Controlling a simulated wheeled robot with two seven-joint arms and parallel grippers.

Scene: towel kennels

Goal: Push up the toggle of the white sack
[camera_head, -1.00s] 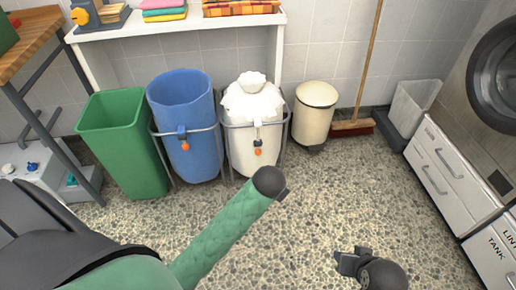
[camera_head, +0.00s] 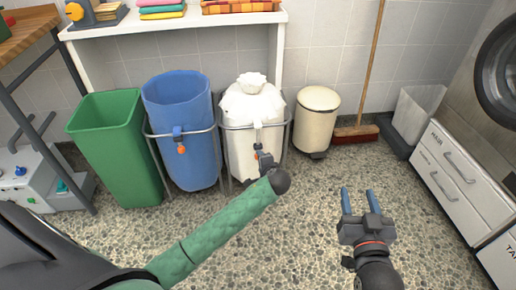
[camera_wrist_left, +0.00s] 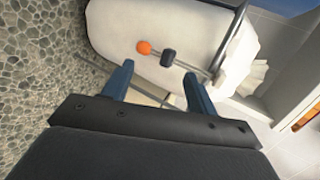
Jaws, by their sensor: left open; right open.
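The white sack (camera_head: 240,150) stands in a metal frame against the back wall, its top gathered into a tuft. In the left wrist view, its dark toggle (camera_wrist_left: 168,57) sits on a cord, with an orange ball (camera_wrist_left: 143,47) at the cord's end. My left gripper (camera_wrist_left: 158,75) is open, and the toggle shows between and beyond its fingertips, apparently untouched. In the head view, my left gripper (camera_head: 264,160) is at the sack's lower front and hides the orange ball. My right gripper (camera_head: 358,192) is open and empty above the floor.
A blue sack (camera_head: 182,110) with its own orange-ended cord and a green bin (camera_head: 118,145) stand left of the white sack. A cream pedal bin (camera_head: 316,120) stands to its right. A shelf (camera_head: 180,25) is above. The floor in front is clear.

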